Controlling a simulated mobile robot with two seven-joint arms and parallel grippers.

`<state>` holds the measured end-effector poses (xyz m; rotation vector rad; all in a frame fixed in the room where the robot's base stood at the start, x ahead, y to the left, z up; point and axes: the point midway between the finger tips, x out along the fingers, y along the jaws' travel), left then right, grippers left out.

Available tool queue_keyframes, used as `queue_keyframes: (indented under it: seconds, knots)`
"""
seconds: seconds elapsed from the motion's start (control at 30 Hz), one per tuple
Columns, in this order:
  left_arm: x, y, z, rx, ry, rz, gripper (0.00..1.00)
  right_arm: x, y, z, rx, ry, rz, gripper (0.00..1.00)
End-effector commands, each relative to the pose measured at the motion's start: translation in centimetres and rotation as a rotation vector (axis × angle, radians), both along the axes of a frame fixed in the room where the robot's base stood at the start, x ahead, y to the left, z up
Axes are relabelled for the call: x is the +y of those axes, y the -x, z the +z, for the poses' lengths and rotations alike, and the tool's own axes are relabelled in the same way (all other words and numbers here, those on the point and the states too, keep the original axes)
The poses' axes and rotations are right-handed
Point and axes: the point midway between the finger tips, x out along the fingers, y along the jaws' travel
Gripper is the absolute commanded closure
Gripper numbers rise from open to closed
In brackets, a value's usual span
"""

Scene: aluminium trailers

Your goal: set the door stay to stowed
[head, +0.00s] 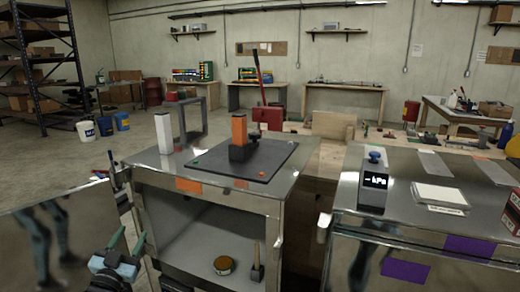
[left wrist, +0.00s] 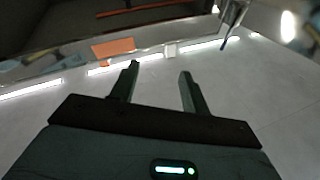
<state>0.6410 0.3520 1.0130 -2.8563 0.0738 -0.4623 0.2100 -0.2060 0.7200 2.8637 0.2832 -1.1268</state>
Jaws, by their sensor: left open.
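A thin dark rod (head: 113,172), which may be the door stay, stands at the left front corner of the metal cabinet (head: 240,197). A similar blue-dark rod (left wrist: 232,25) shows at the upper right in the left wrist view. I cannot tell its setting. A shiny metal door panel (head: 45,245) stands at the lower left. My left gripper (head: 129,240) is open and empty, in front of the cabinet's left side and below the rod. In the left wrist view its two fingers (left wrist: 159,72) are apart with nothing between them. My right gripper is out of view.
The cabinet's open shelf holds a round tin (head: 223,265) and a small upright tool (head: 257,265). On top are a white block (head: 163,132) and a dark mat (head: 262,165) with an orange-topped post (head: 239,135). A second metal cabinet (head: 400,222) carries a kPa display (head: 374,183).

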Motion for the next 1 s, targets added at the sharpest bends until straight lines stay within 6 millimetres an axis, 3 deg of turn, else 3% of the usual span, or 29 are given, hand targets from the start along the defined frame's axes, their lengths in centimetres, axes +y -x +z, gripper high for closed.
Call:
queue_keyframes:
  seconds: [0.2,0.47,0.77,0.87,1.0]
  knots:
    - [1.9,-1.0,-5.4,0.289,-0.053,0.110,0.54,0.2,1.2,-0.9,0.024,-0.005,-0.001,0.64]
    - [3.7,-0.4,-10.1,0.538,-0.099,0.199,0.54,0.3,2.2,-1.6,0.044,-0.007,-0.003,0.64]
    - [-0.4,6.3,-17.9,0.655,-0.088,0.136,0.54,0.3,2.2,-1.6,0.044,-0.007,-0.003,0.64]
    - [-2.2,9.6,-20.8,0.700,-0.077,0.107,0.54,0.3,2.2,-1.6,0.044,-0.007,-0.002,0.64]
    - [-5.2,16.0,-25.1,0.780,-0.050,0.063,0.54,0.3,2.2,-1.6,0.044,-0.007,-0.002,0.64]
